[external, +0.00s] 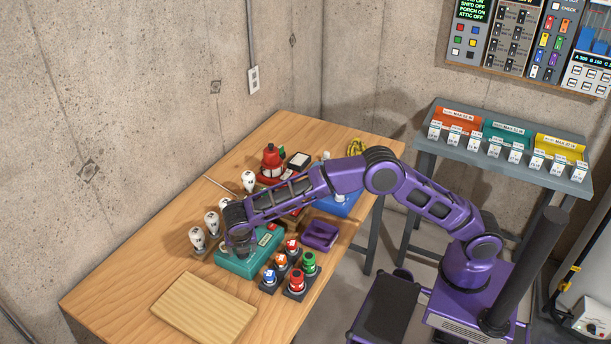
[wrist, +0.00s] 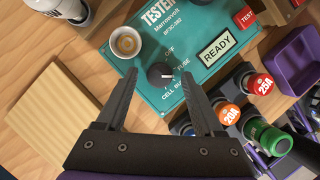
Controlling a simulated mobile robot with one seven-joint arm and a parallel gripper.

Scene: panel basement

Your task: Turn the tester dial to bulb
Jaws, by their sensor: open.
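The teal tester (external: 236,265) lies on the wooden table, and in the wrist view its panel (wrist: 205,20) carries a READY display, a round socket and a black dial (wrist: 158,70). The dial's white mark points right in the wrist view, toward the side with the FUSE label; the exact setting is hard to tell. Labels OFF, FUSE, CELL and a partly hidden one starting "BU" surround it. My gripper (wrist: 160,76) is open, one finger on each side of the dial; whether they touch it cannot be told. In the external view my gripper (external: 239,243) is over the tester and hides the dial.
Colored fuses (external: 297,283) stand close right of the tester, near a purple tray (external: 320,236). White bulbs (external: 198,239) stand to its left. A wooden board (external: 204,308) lies in front. A red device (external: 272,160) stands behind.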

